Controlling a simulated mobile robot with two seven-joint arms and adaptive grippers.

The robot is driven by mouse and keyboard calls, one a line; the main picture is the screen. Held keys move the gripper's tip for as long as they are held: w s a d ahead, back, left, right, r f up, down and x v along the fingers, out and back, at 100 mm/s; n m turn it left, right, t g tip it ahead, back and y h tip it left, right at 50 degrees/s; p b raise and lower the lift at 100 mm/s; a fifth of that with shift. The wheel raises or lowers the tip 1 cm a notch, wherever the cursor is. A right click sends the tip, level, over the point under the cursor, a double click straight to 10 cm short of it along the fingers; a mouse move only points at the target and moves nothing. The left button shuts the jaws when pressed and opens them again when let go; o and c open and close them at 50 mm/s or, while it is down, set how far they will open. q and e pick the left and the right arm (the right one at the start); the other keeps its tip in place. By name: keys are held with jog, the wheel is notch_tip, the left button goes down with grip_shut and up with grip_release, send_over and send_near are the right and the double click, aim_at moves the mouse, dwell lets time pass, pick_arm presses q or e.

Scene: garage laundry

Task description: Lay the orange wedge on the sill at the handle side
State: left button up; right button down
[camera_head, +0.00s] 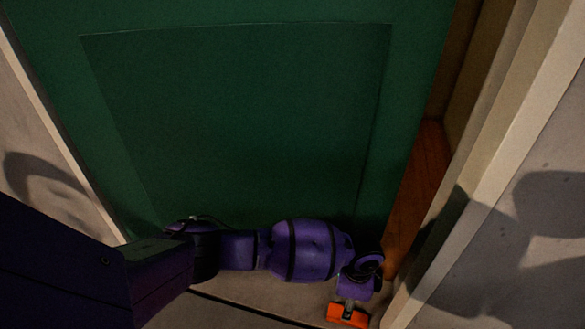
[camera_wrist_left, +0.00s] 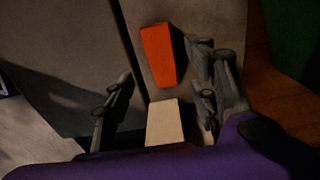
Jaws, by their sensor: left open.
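The orange wedge (camera_head: 347,316) shows at the bottom of the head view, just below my left gripper (camera_head: 355,290), near the right door jamb. In the left wrist view the wedge (camera_wrist_left: 158,55) lies on the grey-brown sill strip (camera_wrist_left: 205,15), right of a dark seam. My left gripper (camera_wrist_left: 162,75) is open there, with one finger on each side of the picture and the wedge ahead of the gap, closer to the right finger. I cannot tell whether they touch. The sill (camera_head: 270,297) runs below the door in the head view. My right gripper is not in view.
A green door (camera_head: 240,120) fills the head view. It stands ajar at the right, with orange-brown wood floor (camera_head: 418,190) in the gap. A pale jamb (camera_head: 500,160) borders the gap. A pale block (camera_wrist_left: 164,122) shows between my fingers; I cannot tell what it is.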

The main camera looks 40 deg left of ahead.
pick_arm(q)
notch_tip(320, 180, up, 5)
jog(key=shift+w+p, duration=0.1)
jog(key=shift+p, duration=0.7)
jog(key=shift+f, duration=0.1)
